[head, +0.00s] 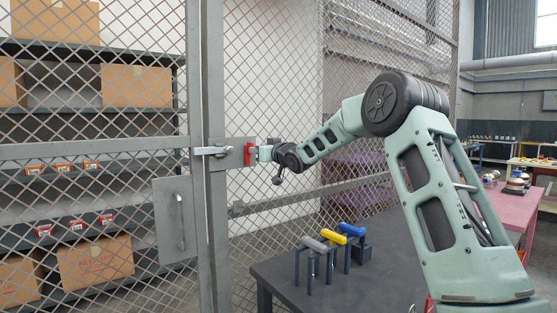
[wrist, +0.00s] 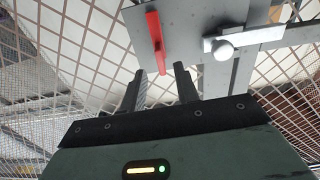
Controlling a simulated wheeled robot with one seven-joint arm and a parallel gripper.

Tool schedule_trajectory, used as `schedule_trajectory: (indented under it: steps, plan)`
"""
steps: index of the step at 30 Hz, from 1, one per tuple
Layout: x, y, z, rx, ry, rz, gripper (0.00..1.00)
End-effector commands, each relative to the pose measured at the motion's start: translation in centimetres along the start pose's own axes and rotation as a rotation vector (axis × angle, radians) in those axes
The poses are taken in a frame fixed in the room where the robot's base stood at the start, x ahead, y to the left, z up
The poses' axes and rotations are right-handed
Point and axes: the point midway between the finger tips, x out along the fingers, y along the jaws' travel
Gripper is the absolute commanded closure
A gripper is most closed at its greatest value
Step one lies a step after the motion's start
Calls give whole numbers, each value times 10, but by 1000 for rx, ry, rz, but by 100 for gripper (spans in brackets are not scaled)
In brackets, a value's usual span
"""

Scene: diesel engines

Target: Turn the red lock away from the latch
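The red lock (head: 249,154) is a small red bar on the grey latch plate of the mesh gate. In the wrist view the red lock (wrist: 156,42) is a long narrow bar standing out from the plate, beside the latch. The silver latch (head: 213,151) lies across the gate post, left of the lock; its round knob (wrist: 223,50) shows at right in the wrist view. My gripper (head: 264,153) is at the lock. In the wrist view my gripper (wrist: 161,84) has its two fingers apart, with the bar's lower end close to the gap. I cannot tell whether they touch it.
A grey door handle plate (head: 174,220) is on the gate below the latch. A dark table (head: 375,275) stands below my arm with grey, yellow and blue handled items (head: 334,237). Shelves with cardboard boxes (head: 136,86) stand behind the mesh.

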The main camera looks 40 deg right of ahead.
Motion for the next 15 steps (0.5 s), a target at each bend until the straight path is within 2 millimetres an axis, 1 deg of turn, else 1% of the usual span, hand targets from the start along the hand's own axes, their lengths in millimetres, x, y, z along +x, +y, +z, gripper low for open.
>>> schedule_trajectory:
  steps: [1, 9, 12, 15]
  plan:
    - [-13, 1, 2, -3, 1, 2, 69]
    - [-73, 0, 2, -2, -1, 2, 69]
    - [-90, 0, 1, -2, 0, 1, 69]
    - [-102, 0, 1, -2, -1, 1, 69]
